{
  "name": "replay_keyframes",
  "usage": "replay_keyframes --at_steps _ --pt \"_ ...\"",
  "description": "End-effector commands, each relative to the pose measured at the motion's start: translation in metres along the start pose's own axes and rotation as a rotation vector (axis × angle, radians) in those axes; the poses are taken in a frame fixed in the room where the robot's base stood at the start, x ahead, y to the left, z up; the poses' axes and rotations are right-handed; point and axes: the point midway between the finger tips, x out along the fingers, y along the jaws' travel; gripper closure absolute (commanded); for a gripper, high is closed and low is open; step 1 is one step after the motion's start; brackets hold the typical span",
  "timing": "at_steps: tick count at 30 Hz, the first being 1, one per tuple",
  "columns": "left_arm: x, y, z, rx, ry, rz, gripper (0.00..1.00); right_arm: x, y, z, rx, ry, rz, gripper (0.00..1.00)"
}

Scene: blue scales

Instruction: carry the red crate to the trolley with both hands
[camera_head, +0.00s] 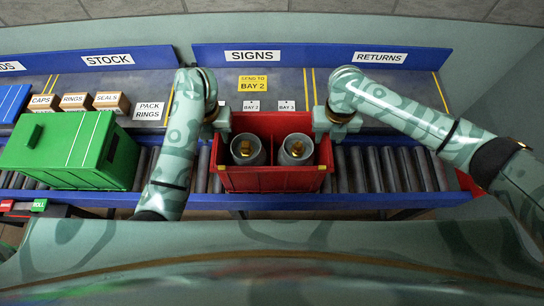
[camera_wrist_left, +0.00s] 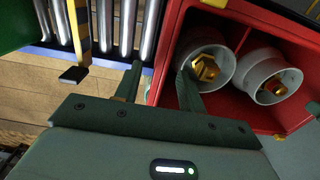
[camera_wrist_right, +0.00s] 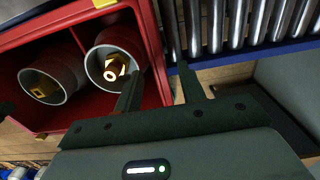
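The red crate (camera_head: 270,180) sits on the roller conveyor, in the middle of the head view. Two grey cylinders (camera_head: 247,150) (camera_head: 296,150) with brass-coloured parts stand inside it. My left gripper (camera_wrist_left: 160,72) is at the crate's left wall, one finger outside over the rollers and one inside, with a gap showing beside the wall. My right gripper (camera_wrist_right: 158,78) straddles the right wall in the same way, its fingers apart. In the head view, both gripper tips are largely hidden by my arms. I cannot make out a trolley in any view.
A green box (camera_head: 75,150) stands left of my left arm. Small cartons (camera_head: 110,102) sit on the shelf behind it. The blue conveyor rail (camera_head: 350,200) runs along the front. Bare rollers (camera_head: 390,170) lie right of the crate. Signs stand along the back.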

Motion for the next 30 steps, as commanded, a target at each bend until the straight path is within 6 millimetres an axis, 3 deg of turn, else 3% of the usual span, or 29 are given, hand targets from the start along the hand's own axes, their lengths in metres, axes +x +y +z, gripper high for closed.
replay_keyframes --at_steps 11,15,16,30 --pt "0.0049 -0.0001 0.0000 -0.002 0.000 -0.002 0.60 0.0049 -0.0003 0.0001 -0.001 -0.001 -0.001 0.60" --pt "0.0048 -0.0001 0.0001 -0.001 -0.001 -0.001 0.96 0.0048 -0.0003 0.0001 -0.001 -0.001 -0.001 0.96" --pt "0.0048 -0.0001 0.0001 -0.001 -0.001 -0.001 1.00 0.0047 -0.0004 0.0001 -0.001 -0.001 -0.001 1.00" --pt "0.0045 0.0000 0.0002 -0.001 -0.001 -0.001 1.00 0.0045 -0.0005 0.0002 -0.001 -0.001 -0.001 1.00"
